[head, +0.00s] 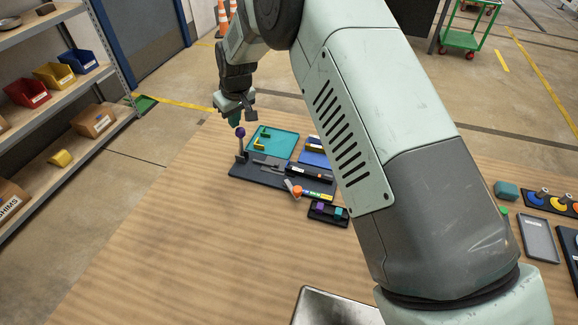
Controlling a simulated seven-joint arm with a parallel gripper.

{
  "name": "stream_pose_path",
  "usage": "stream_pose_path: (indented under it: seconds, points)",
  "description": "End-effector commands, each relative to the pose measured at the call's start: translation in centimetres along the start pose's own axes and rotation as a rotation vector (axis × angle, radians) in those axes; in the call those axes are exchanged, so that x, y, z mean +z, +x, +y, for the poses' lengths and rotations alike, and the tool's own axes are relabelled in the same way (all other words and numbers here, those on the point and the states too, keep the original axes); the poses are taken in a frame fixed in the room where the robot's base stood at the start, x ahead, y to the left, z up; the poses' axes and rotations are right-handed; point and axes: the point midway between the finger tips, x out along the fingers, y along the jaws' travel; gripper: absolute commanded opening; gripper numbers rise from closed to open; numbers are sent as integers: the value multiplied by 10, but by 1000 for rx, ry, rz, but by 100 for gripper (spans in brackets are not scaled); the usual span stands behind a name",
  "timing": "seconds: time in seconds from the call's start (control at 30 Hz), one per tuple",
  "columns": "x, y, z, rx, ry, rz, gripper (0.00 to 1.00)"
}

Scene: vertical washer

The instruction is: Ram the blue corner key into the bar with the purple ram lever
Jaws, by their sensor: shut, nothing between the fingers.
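The ram lever's purple knob (240,132) stands upright on its post at the left end of a dark fixture (245,175) on the wooden table. My gripper (235,121) is shut and empty, pointing down just above and slightly left of the purple knob. I cannot tell whether it touches the knob. A dark bar (310,174) seems to lie along the fixture's right part. The blue corner key is too small to make out for sure, so I cannot tell how it sits at the bar.
A teal tray (286,146) with yellow pieces lies behind the fixture, with a blue tray (313,158) to its right. An orange knob (297,191) stands at the fixture's front. A black holder (328,220) sits nearer. My arm hides the table's middle; the left front is clear.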

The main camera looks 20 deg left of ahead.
Motion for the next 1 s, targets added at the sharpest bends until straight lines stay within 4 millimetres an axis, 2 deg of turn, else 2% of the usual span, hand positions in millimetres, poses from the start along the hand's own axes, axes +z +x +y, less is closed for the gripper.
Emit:
stream_pose_path:
  seconds: [0.03,0.47,1.0]
  points:
    - [58,46,20,5,20,-117,0]
    - [58,47,15,-1,20,-117,0]
    - [36,57,-8,-6,18,-115,0]
